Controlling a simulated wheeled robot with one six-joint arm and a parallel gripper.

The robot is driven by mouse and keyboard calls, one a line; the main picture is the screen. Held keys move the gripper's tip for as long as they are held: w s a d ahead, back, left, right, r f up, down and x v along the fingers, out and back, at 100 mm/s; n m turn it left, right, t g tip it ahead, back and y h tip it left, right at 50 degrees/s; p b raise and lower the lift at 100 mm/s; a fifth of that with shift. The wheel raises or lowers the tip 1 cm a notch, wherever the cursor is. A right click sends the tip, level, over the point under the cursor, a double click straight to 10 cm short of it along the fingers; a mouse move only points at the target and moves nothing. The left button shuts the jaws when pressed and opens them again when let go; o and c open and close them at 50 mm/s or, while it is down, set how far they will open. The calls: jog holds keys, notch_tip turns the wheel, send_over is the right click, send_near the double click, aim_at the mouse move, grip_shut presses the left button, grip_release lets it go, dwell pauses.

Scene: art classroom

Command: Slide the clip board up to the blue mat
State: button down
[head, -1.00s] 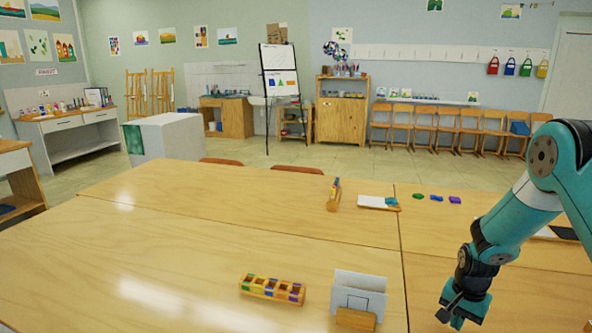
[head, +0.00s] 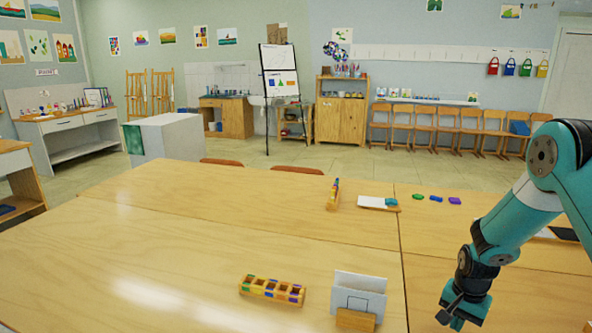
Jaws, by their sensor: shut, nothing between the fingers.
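My gripper (head: 455,316) is shut and empty, low over the right part of the near table, to the right of the white card holder. At the right edge, partly behind my arm, a flat dark piece (head: 566,234) lies beside a pale flat piece (head: 543,233). They may be the mat and the clip board, but I cannot tell. My arm hides part of that area. My gripper is nearer the front than both and apart from them.
A wooden box with coloured compartments (head: 272,290) and a white card holder (head: 358,299) stand at the front. The table's left side is clear.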

jog(key=shift+s+a+p, duration=0.25)
jog(key=shift+s+a, duration=0.1)
jog(key=shift+s, duration=0.55)
jog(key=shift+s+a+p, duration=0.2)
jog(key=shift+s+a, duration=0.15)
jog(key=shift+s, duration=0.55)
dwell(1.4)
jog(key=shift+w, duration=0.15)
jog(key=shift+w+d, duration=0.2)
jog(key=shift+w, duration=0.15)
jog(key=shift+w, duration=0.1)
jog(key=shift+r+p, duration=2.65)
jog(key=shift+r, duration=0.9)
